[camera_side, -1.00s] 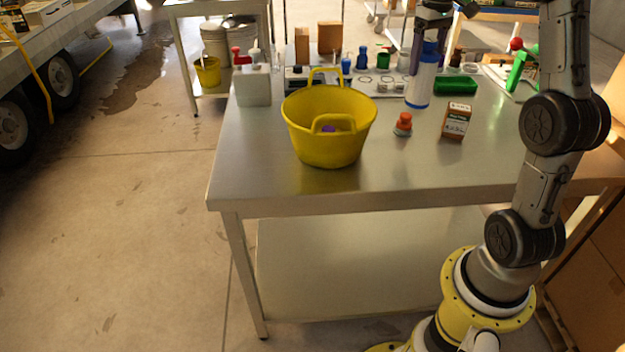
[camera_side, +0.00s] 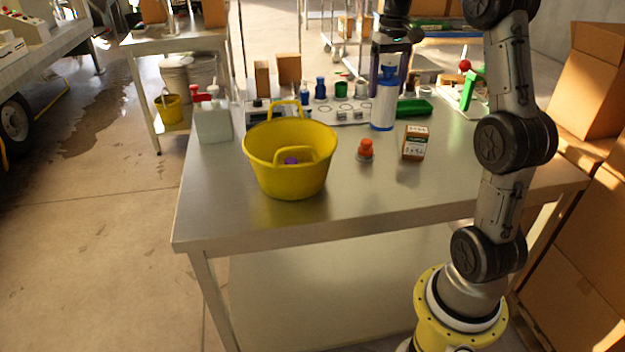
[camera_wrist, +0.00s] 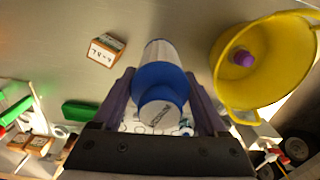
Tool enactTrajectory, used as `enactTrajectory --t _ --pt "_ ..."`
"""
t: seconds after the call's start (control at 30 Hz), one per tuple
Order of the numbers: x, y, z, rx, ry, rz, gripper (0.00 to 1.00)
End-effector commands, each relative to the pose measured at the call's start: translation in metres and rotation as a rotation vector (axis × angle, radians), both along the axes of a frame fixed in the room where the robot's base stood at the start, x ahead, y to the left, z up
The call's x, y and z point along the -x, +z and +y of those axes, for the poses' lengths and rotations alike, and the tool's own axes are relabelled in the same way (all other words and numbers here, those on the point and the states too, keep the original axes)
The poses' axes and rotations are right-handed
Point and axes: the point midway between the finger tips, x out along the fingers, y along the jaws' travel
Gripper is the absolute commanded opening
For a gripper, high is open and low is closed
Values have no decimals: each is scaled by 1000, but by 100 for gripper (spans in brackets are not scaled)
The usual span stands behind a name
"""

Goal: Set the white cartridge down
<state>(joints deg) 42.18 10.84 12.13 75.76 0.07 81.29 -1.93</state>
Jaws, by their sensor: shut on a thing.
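The white cartridge (camera_side: 383,108) with a blue top stands upright, or nearly so, toward the back of the metal table. My gripper (camera_side: 387,72) comes down from above and is shut on its blue upper part.
A yellow tub (camera_side: 290,160) with a purple thing inside stands left on the table (camera_side: 345,205). An orange-topped item (camera_side: 366,150) and a small box (camera_side: 415,143) stand in front of the cartridge. A green tray (camera_side: 412,108) lies right of it. The table's front is clear.

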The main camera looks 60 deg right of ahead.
Motion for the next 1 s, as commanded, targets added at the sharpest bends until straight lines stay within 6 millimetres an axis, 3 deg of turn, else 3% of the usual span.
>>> enactTrajectory --t 0.13,0.3,0.73,1.0 --pt "29 2 -8 2 -8 -1 5" --pt "40 -2 -17 1 -6 1 5" --pt "-17 -41 -80 1 -4 1 5" --pt "-39 -82 -104 1 -4 1 5"
